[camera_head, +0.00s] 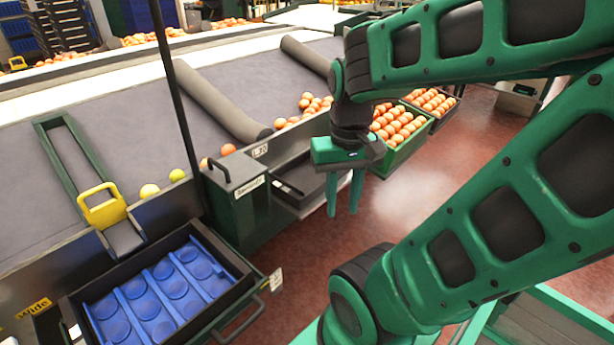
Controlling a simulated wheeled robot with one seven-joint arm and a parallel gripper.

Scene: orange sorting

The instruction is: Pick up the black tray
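A shallow empty black tray (296,186) sits at the front edge of the sorting table, left of my gripper; its right part is partly hidden behind the gripper. My gripper (342,212) points down with two green fingers apart and nothing between them. It hangs in front of the tray's right end; I cannot tell whether it touches. A second black tray-like holder (248,272) at the lower left holds a blue tray with round hollows (160,295).
Green crates of oranges (400,150) stand right of the gripper. A dark box with a handle (238,190) stands left of the tray. A black post (178,90) rises at the left. Reddish floor (400,200) is clear in front.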

